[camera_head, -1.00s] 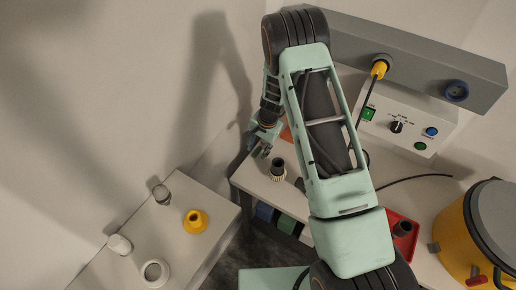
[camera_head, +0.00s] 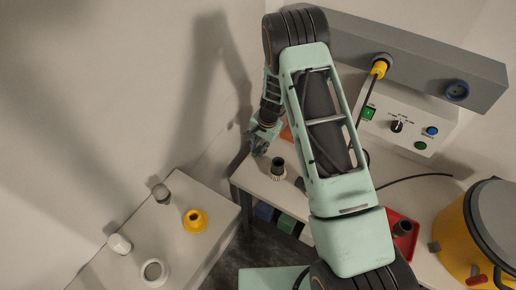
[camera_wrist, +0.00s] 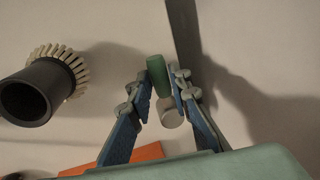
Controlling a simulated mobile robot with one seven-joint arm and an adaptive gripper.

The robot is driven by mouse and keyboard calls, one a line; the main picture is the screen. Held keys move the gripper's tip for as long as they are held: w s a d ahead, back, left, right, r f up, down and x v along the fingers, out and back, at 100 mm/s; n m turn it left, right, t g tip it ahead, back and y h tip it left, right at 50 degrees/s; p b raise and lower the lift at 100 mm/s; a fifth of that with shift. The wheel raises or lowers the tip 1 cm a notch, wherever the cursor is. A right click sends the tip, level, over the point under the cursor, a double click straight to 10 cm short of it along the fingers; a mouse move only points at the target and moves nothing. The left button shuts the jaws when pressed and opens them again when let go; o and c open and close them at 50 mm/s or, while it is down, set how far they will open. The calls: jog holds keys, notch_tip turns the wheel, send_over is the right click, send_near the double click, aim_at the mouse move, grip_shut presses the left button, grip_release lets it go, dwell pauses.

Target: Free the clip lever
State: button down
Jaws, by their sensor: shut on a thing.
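My gripper (camera_wrist: 160,92) is shut on a small green cylinder (camera_wrist: 157,75), held between its blue-padded fingertips in the wrist view. A pale grey round piece (camera_wrist: 171,117) sits just below the green cylinder, close to the right finger. I cannot tell for certain whether the green piece is the clip lever. In the head view my gripper (camera_head: 260,138) is low at the left end of the bench (camera_head: 252,179), and what it holds is too small to make out.
A dark nozzle with pale bristles (camera_head: 277,168) stands near my gripper; it also shows in the wrist view (camera_wrist: 38,90). An orange piece (camera_wrist: 134,157) lies close by. A yellow canister (camera_head: 455,235) and red tray (camera_head: 408,222) are right. A lower table (camera_head: 180,262) holds several fittings.

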jog(key=n+b, duration=0.1)
jog(key=d+n+b, duration=0.1)
jog(key=b, duration=0.1)
jog(key=shift+s+f, duration=0.15)
jog(key=shift+f, duration=0.1)
jog(key=d+n+b, duration=0.1)
jog(key=n+b, duration=0.1)
jog(key=d+n+g+b, duration=0.1)
jog(key=n+b, duration=0.1)
jog(key=shift+s, duration=0.15)
jog(key=d+n+b, duration=0.1)
jog(key=n+b, duration=0.1)
jog(key=n, duration=0.1)
jog(key=shift+d+r+g+b, duration=0.15)
jog(key=shift+d+g+b, duration=0.15)
jog(key=shift+d, duration=0.05)
jog(key=shift+w+d+r+n+g+b, duration=0.1)
jog(key=shift+w+d+n+g+b, duration=0.2)
jog(key=shift+n, duration=0.45)
jog(key=shift+w+d+n+b, duration=0.1)
jog(key=shift+d+n+b, duration=0.25)
jog(key=shift+n, duration=0.4)
jog(key=c, duration=1.8)
grip_release()
jog(key=shift+r, duration=0.15)
